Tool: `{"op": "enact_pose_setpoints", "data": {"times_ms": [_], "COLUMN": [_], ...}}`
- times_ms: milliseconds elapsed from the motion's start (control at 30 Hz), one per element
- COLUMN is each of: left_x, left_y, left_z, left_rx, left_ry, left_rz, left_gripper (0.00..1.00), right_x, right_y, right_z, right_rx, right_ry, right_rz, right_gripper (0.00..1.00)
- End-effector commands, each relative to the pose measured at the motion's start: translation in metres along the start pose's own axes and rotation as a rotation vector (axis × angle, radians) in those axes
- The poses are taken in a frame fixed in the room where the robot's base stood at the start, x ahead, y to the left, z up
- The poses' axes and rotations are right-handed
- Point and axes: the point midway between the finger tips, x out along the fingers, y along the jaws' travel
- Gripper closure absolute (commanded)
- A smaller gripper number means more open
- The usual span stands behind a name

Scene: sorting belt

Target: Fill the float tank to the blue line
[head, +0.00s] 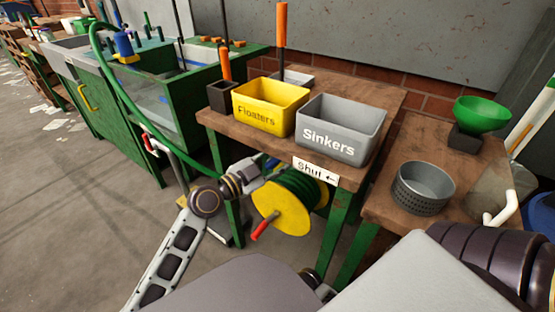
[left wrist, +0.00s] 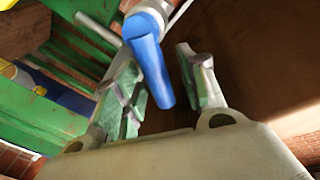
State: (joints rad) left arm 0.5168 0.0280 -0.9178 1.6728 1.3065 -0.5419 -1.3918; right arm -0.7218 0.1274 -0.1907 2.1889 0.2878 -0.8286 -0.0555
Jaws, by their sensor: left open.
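The green-framed float tank (head: 190,110) stands at the left, with a clear front and a green hose (head: 120,85) running over its edge and down. A small blue mark shows on it; the water level is not clear. A "Shut" sign with an arrow (head: 315,172) is on the table's front edge. My left gripper (head: 262,172) is under that edge, beside the hose reel. In the left wrist view a blue lever handle (left wrist: 152,70) on a pale pipe lies between my open left fingers (left wrist: 160,85); contact is not clear. My right gripper is out of view.
A yellow reel (head: 277,208) with green hose hangs under the wooden table. A yellow Floaters bin (head: 262,118) and grey Sinkers bin (head: 345,142) stand on it. A grey perforated bowl (head: 422,187) and green funnel (head: 483,114) are at the right.

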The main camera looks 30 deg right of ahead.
Motion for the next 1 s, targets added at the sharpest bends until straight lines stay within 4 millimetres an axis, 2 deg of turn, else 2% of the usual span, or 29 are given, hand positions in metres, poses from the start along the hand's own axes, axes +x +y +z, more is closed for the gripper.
{"op": "enact_pose_setpoints", "data": {"times_ms": [133, 433, 767, 1000], "left_x": [-0.0001, -0.0002, -0.0008, -0.0085], "left_y": [-0.0001, -0.0001, 0.0, 0.0], "left_z": [-0.0001, -0.0001, 0.0, -0.0005], "left_rx": [0.0, 0.0, -0.001, -0.023], "left_ry": [0.0, 0.0, 0.0, 0.005], "left_rz": [0.0, 0.0, 0.0, -0.004], "left_gripper": [0.61, 0.99, 1.0, 1.0], "right_x": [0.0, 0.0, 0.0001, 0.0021], "right_y": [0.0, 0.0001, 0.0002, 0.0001], "right_z": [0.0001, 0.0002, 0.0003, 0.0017], "right_rx": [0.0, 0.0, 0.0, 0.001], "right_ry": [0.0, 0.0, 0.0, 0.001], "right_rz": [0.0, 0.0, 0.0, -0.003], "right_gripper": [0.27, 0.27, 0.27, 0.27]}}
